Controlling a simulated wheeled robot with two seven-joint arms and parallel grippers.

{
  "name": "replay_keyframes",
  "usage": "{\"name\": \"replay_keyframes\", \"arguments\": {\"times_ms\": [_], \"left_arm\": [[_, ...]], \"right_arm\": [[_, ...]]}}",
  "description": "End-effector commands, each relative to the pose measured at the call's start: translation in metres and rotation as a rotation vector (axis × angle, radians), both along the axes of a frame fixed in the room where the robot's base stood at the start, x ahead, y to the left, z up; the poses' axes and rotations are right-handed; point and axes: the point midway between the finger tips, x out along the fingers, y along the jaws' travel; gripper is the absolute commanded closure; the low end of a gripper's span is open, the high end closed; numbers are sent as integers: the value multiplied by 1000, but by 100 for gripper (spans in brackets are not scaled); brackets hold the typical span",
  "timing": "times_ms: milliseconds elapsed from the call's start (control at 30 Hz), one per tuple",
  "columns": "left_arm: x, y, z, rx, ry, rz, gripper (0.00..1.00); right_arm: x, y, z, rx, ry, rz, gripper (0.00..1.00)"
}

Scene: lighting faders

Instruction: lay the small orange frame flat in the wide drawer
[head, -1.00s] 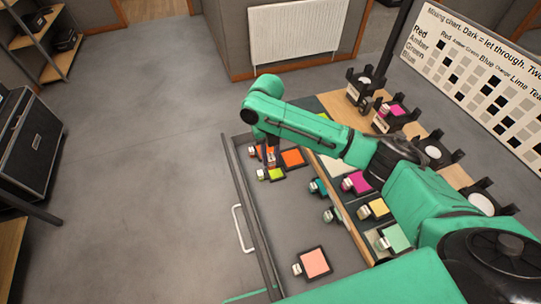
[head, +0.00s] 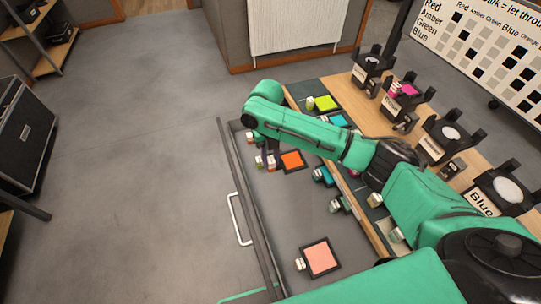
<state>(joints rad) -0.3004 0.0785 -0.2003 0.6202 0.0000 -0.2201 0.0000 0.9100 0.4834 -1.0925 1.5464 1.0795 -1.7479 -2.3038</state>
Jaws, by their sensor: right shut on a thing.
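The small orange frame (head: 292,161) is a dark-rimmed orange square with a pale tab on its left. It looks level, inside the outline of the wide grey drawer (head: 285,215); I cannot tell whether it touches the drawer floor. My right gripper (head: 269,161) reaches down at its tab end and is shut on it; the arm partly hides the fingers. Another orange-red piece (head: 250,137) with a pale tab lies at the drawer's far left, mostly hidden by my arm. My left gripper is out of view.
A salmon frame (head: 321,257) lies in the near part of the drawer. A pale tab (head: 259,162) shows beside my gripper. Lime (head: 322,103) and blue frames lie right of the drawer. Black lamp stands (head: 450,137) line the wooden top. The middle drawer floor is clear.

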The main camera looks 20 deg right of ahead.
Motion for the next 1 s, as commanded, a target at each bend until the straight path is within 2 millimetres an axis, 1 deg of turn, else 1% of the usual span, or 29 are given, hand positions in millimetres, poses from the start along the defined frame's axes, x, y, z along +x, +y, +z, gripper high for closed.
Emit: {"name": "replay_keyframes", "arguments": {"times_ms": [33,467,1000], "left_arm": [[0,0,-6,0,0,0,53],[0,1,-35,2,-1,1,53],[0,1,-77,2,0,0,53]], "right_arm": [[0,0,-10,-1,1,-1,100],[0,0,-64,0,1,0,100],[0,0,-132,0,0,-1,100]]}}
